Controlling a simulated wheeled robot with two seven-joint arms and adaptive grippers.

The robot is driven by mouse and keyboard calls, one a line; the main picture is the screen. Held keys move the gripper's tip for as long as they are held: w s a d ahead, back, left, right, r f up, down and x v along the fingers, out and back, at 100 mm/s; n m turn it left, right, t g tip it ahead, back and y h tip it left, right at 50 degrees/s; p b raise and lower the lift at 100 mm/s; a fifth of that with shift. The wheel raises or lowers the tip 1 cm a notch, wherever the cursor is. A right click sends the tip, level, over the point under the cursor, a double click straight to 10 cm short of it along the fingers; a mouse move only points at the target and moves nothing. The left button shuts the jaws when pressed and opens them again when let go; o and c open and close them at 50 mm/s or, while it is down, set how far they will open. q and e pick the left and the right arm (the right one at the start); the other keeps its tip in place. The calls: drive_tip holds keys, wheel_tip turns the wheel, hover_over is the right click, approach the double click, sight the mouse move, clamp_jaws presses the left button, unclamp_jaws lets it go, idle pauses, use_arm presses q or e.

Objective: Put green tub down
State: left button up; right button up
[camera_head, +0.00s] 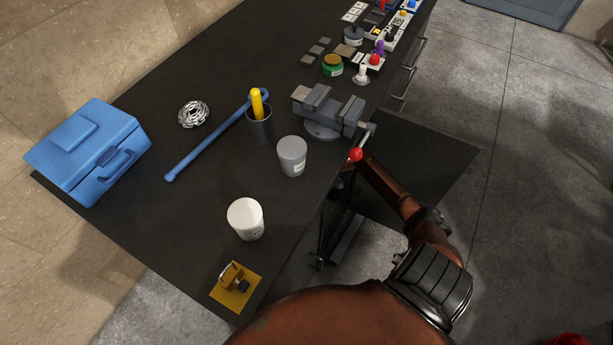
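The green tub (332,68) stands upright on the dark workbench, behind the vise. It has an orange-brown top and a pale label. No gripper touches it. One of my brown arms comes in from the bottom, bends at the lower right and runs up to the bench's right edge, near the vise handle. I cannot make out a gripper at its end. My other arm does not show.
On the workbench (215,165) are a blue toolbox (85,150), blue bar (205,143), wire coil (193,114), dark cup (260,128), grey cup (292,157), white cup (246,219) and vise (328,108). Small items crowd the far right end.

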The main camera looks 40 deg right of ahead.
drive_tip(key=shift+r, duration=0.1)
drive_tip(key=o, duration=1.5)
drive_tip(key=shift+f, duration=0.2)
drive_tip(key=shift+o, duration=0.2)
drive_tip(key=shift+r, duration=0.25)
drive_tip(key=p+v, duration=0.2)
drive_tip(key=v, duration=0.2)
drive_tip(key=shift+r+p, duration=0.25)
drive_tip(key=shift+p, duration=0.05)
use_arm(q)
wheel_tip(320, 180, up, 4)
drive_tip(key=p, duration=0.3)
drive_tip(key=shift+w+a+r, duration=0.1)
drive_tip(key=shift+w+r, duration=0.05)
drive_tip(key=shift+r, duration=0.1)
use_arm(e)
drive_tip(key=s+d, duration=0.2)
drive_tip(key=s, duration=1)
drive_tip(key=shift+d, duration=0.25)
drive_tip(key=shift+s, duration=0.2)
